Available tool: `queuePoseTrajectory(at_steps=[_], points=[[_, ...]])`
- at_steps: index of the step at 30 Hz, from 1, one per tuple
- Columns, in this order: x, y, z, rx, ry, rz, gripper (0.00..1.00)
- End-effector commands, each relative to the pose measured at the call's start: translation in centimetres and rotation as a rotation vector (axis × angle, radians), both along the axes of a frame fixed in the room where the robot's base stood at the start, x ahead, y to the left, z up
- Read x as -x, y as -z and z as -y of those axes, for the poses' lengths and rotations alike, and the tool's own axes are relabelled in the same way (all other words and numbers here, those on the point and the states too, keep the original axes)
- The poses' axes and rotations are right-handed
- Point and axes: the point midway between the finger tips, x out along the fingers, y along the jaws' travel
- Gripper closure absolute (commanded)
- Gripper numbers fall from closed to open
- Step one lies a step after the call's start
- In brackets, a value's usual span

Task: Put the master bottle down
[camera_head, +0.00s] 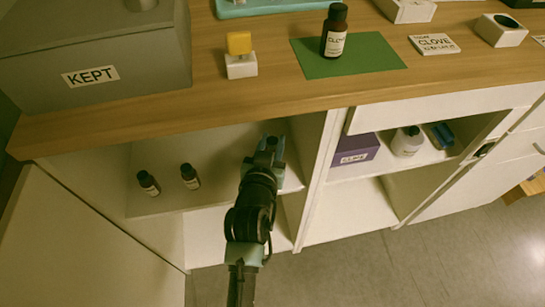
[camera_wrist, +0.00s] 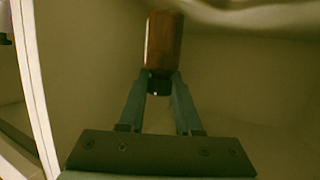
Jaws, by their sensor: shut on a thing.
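In the wrist view my gripper (camera_wrist: 160,80) is shut on the dark cap of an amber bottle (camera_wrist: 163,42). The bottle's body extends away from the fingertips; no label on it can be read. In the head view my gripper (camera_head: 268,152) is inside the left open cabinet compartment under the counter, and the held bottle cannot be made out there. I cannot tell whether the held bottle touches a surface.
Two small dark bottles (camera_head: 148,183) (camera_head: 190,176) stand on the shelf (camera_head: 150,208) left of my gripper. A divider (camera_head: 318,165) is to its right, with a purple box (camera_head: 355,148) and a white bottle (camera_head: 407,141) beyond. The grey KEPT box (camera_head: 100,60) sits above on the counter.

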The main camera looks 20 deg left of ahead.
Motion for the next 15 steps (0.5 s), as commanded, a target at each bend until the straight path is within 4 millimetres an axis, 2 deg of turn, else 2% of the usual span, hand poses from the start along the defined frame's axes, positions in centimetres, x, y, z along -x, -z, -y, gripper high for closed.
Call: queuePoseTrajectory(at_steps=[5,10,15], points=[[0.0,1.5,0.0,0.001,0.001,0.000,1.00],[0.0,4.0,0.1,0.000,0.001,-0.001,1.00],[0.0,4.1,0.0,0.000,0.000,0.002,1.00]])
